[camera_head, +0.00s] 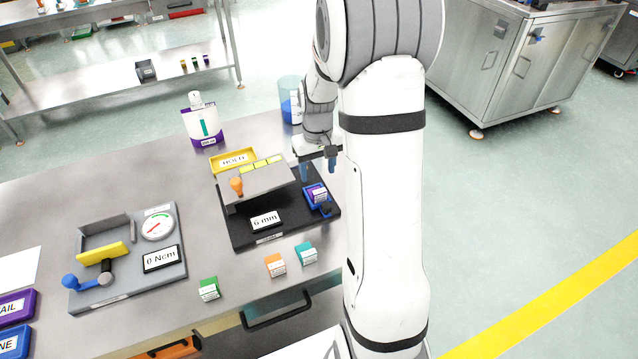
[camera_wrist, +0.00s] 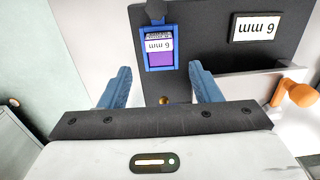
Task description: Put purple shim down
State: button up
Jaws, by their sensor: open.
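The purple shim (camera_wrist: 160,58) sits inside a blue frame (camera_wrist: 146,48) on the dark base of the 6 mm fixture, with its white label showing. In the head view the shim (camera_head: 318,194) lies in the blue frame at the right side of the black fixture base (camera_head: 245,232). My gripper (camera_head: 318,172) is above and just behind the frame, pointing down. In the wrist view my gripper (camera_wrist: 160,88) has its two blue fingers spread wide, one on each side of the shim's line, with nothing between them.
Green (camera_head: 209,289), orange (camera_head: 275,264) and teal (camera_head: 306,253) shims stand along the table's front. A yellow HOLD tray (camera_head: 233,160) is behind the fixture. A torque gauge fixture (camera_head: 128,262) is at left. A white-purple bottle (camera_head: 201,122) stands at the back.

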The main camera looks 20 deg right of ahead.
jog(key=s+a+r+t, duration=0.2)
jog(key=s+a+r, duration=0.5)
jog(key=s+r, duration=0.45)
jog(key=s+a+r+t, duration=0.1)
jog(key=s+a+r, duration=0.1)
jog(key=s, duration=0.7)
jog(key=shift+a+r, duration=0.25)
jog(key=shift+a, duration=0.2)
jog(key=shift+s, duration=0.1)
